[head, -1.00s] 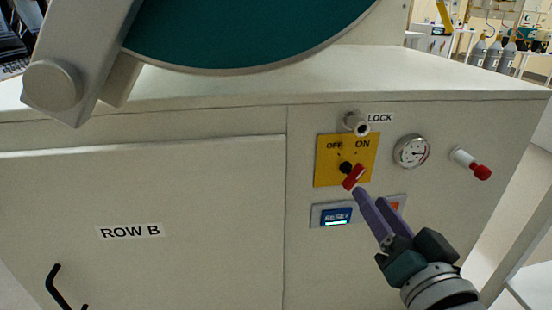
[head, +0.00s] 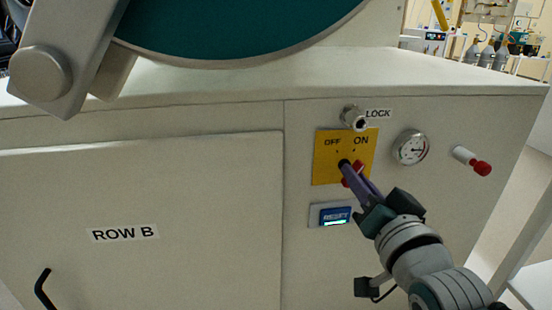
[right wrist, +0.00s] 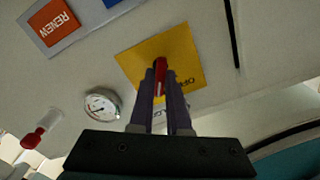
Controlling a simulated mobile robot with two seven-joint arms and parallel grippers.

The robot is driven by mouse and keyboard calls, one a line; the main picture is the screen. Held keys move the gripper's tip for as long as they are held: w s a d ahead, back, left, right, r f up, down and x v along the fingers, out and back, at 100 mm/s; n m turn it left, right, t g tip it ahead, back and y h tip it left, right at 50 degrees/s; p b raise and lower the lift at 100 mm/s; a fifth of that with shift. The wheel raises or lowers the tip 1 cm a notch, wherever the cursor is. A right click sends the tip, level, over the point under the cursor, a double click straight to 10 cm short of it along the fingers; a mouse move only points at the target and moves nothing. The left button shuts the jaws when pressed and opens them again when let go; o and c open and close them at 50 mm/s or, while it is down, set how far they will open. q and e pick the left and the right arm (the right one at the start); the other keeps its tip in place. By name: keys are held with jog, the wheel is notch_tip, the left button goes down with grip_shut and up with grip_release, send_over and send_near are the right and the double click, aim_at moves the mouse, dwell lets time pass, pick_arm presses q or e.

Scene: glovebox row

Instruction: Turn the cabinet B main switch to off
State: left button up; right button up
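The main switch's yellow plate (head: 326,173), marked OFF at left and ON at right, is on the front panel of the cabinet labelled ROW B. Its red handle (head: 358,167) sits in front of the plate and is partly covered by my right gripper (head: 346,170). In the right wrist view, the red handle (right wrist: 160,70) stands between the two purple fingers of my right gripper (right wrist: 161,80), which look closed against its sides. The pointer's exact direction is hidden by the fingers. My left gripper is not in view.
Above the switch is a metal lock barrel (head: 353,118) beside a LOCK label. A gauge (head: 410,147) and a red-tipped knob (head: 471,160) stick out at right.

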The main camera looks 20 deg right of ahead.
grip_shut()
jog(key=shift+n, duration=0.3)
jog(key=shift+n+p, duration=0.4)
jog(key=shift+n, duration=2.2)
jog(key=o, duration=0.6)
grip_release()
